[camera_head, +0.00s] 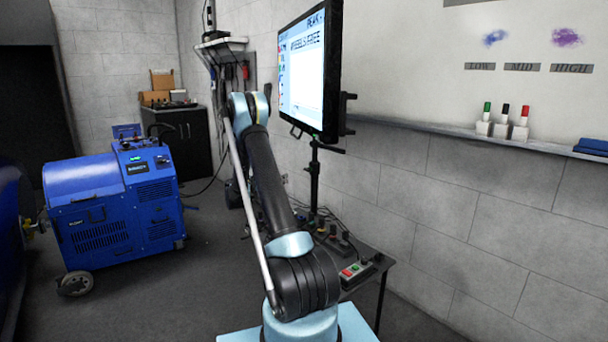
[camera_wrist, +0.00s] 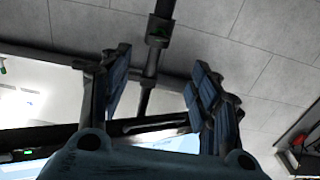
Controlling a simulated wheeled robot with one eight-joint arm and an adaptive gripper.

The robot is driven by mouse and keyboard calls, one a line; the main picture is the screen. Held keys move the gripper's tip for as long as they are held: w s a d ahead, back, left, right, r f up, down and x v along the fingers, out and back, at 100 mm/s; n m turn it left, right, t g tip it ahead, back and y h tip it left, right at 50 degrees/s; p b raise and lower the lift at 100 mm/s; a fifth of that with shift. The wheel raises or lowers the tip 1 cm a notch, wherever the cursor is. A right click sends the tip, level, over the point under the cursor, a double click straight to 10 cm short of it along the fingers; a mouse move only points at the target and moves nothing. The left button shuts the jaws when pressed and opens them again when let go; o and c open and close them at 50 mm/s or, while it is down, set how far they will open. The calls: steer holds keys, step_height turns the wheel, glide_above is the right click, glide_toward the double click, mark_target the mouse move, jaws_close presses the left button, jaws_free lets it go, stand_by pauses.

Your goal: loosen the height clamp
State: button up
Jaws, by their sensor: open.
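The monitor's stand pole (camera_head: 313,185) rises from the bench to the back of the monitor (camera_head: 303,75). In the wrist view the pole (camera_wrist: 147,98) runs up the picture, seen between my fingers. A dark, thicker collar (camera_wrist: 159,30), likely the height clamp, sits on it beyond the fingertips; its details are too dark to read. My gripper (camera_wrist: 158,68) is open, with blue-padded fingers on either side of the pole in the picture. I see no contact with the collar. My gripper is not visible in the head view.
The monitor screen is lit and reads "WHEELS FREE". A low bench (camera_head: 368,262) carries several control boxes by the pole's foot. A block wall (camera_head: 460,200) stands close on the right. A blue wheeled machine (camera_head: 115,215) stands left, with open floor before it.

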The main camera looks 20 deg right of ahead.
mark_target(308, 170)
steer(key=x, duration=1.6)
steer(key=shift+d, duration=0.35)
steer(key=shift+w, duration=0.1)
steer(key=c, duration=1)
